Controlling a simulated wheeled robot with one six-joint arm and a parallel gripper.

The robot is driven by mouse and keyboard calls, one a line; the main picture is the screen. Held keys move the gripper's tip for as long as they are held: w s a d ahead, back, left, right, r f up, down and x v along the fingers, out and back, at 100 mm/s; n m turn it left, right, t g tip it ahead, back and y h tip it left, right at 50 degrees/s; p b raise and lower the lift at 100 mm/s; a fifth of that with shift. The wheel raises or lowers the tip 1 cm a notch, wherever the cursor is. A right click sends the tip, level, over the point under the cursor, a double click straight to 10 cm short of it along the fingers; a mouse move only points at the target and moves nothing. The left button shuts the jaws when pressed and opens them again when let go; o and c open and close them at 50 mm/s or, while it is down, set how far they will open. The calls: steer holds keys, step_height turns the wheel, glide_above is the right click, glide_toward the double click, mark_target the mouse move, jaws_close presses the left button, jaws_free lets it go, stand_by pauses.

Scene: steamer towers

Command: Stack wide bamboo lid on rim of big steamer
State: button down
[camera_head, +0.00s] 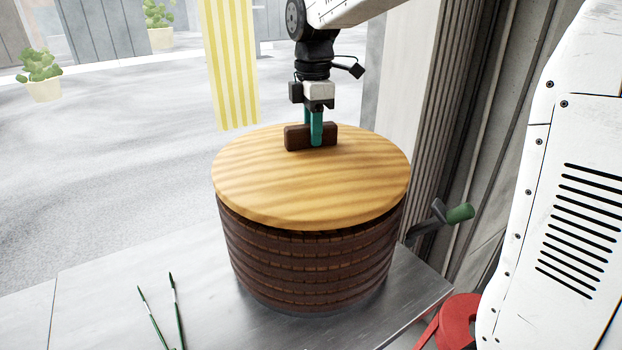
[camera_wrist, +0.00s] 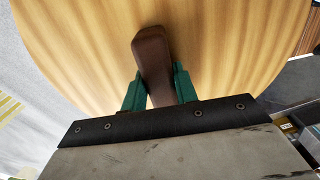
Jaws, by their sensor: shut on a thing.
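The wide bamboo lid (camera_head: 300,190) is a round, light wood disc with a dark brown block handle (camera_head: 297,138). It lies over the top of the big steamer (camera_head: 310,265), a dark brown woven drum on the metal counter. A dark gap shows under the lid's front right edge, so I cannot tell whether it rests fully on the rim. My gripper (camera_head: 314,130) points down with its green fingers shut on the handle. In the wrist view the fingers (camera_wrist: 160,90) straddle the brown handle (camera_wrist: 152,55), with the lid (camera_wrist: 225,45) behind. The steamer's rim is mostly hidden by the lid.
The metal counter (camera_head: 205,320) is bare at left except for green-tipped tongs (camera_head: 160,315) at the front. A green-handled thing (camera_head: 458,213) sticks out at right, near a red roll (camera_head: 458,320). A yellow striped cloth (camera_head: 230,65) hangs behind. A wall stands close at right.

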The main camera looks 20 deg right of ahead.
steer(key=shift+f, duration=1.05)
steer(key=c, duration=1)
jaws_free()
steer(key=shift+r, duration=3.85)
